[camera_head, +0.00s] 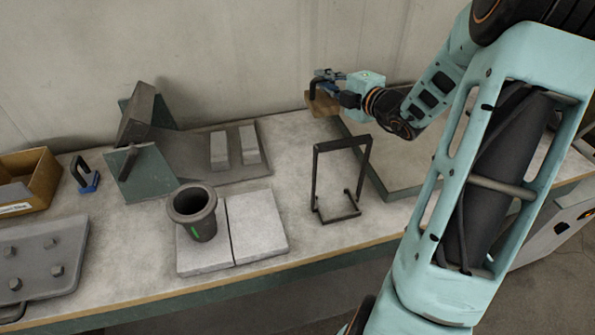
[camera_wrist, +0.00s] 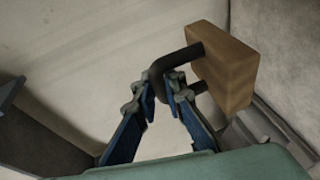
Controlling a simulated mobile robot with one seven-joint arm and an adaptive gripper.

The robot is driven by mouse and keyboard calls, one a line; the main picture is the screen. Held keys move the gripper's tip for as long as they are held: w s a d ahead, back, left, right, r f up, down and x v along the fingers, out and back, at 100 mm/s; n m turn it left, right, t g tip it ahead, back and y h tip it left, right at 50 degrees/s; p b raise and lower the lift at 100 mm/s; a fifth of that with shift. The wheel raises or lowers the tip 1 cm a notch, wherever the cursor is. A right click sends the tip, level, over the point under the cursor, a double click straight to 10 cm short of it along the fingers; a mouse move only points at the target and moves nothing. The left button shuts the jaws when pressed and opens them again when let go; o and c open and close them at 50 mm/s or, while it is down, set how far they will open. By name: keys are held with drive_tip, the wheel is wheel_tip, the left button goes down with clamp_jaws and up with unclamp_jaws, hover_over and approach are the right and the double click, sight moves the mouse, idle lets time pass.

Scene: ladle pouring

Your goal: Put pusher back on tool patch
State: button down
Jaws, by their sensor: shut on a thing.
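The pusher is a wooden block (camera_head: 322,103) with a black handle (camera_head: 313,88). It is held in the air near the back wall, above the back left corner of a raised green-edged panel (camera_head: 385,185). My gripper (camera_head: 328,77) is shut on the handle. In the wrist view, the fingers of my gripper (camera_wrist: 163,90) close around the dark bent handle (camera_wrist: 180,58), and the wooden block (camera_wrist: 228,68) is to their right. A flat dark grey patch (camera_head: 185,150) lies at the back middle of the table; I cannot tell which surface is the tool patch.
Two light bars (camera_head: 235,148) lie on the dark patch beside a tilted block on a green stand (camera_head: 140,172). A black wire frame (camera_head: 315,180) stands upright front left of the panel. A dark cup (camera_head: 193,212) stands on pale slabs (camera_head: 257,228). A cardboard box (camera_head: 40,170) is far left.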

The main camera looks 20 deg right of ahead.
drive_tip(key=shift+w+a, duration=0.4)
drive_tip(key=shift+a, duration=0.25)
wheel_tip(320, 180, down, 10)
drive_tip(key=b, duration=0.2)
drive_tip(key=shift+w+a+b, duration=0.1)
drive_tip(key=shift+b, duration=0.2)
drive_tip(key=c, duration=2.5)
unclamp_jaws()
drive_tip(key=shift+f, duration=0.2)
drive_tip(key=o, duration=0.5)
drive_tip(key=shift+r, duration=0.1)
drive_tip(key=shift+r, duration=0.2)
drive_tip(key=p+v, duration=0.1)
drive_tip(key=v, duration=0.6)
drive_tip(key=shift+s, duration=0.35)
